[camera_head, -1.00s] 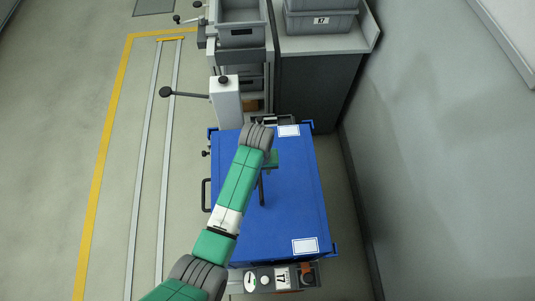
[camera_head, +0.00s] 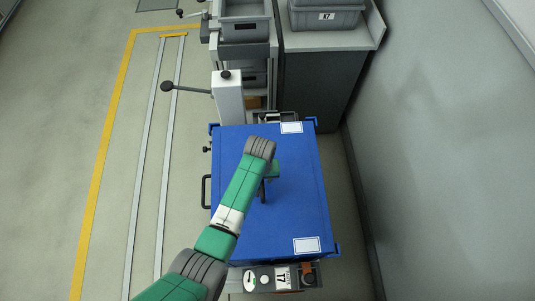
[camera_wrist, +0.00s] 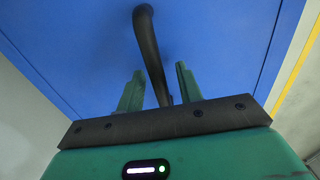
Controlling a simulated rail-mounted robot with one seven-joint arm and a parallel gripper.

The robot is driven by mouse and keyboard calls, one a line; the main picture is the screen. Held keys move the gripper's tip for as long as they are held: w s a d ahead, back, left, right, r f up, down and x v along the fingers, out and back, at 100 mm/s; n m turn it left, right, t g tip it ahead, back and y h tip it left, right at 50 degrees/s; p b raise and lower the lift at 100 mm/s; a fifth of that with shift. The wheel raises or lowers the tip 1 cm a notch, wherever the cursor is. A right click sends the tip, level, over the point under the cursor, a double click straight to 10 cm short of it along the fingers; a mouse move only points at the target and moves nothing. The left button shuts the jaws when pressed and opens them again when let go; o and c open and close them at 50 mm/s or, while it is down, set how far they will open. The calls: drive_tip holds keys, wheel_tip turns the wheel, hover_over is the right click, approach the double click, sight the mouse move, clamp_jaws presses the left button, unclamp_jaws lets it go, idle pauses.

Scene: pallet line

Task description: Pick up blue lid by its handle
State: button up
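The blue lid (camera_head: 298,200) is a large flat rectangle with a white label near two of its corners. It fills the upper part of the wrist view (camera_wrist: 225,40). Its black bar handle (camera_wrist: 146,35) shows in the wrist view, running down between the green fingers. My gripper (camera_wrist: 159,69) is open, with one finger on each side of the handle and a visible gap at each side. In the head view my gripper (camera_head: 273,170) is over the middle of the lid, and my arm hides part of the handle (camera_head: 262,192).
A panel with a 17 label (camera_head: 283,277) is at the lid's near edge. A white post with a black-knobbed lever (camera_head: 228,97) stands beyond it. Grey bins (camera_head: 243,22) are at the back. A wall is on the right; floor with rails (camera_head: 142,150) is clear on the left.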

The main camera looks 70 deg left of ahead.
clamp_jaws()
drive_tip(key=shift+r, duration=0.1)
idle(1.2)
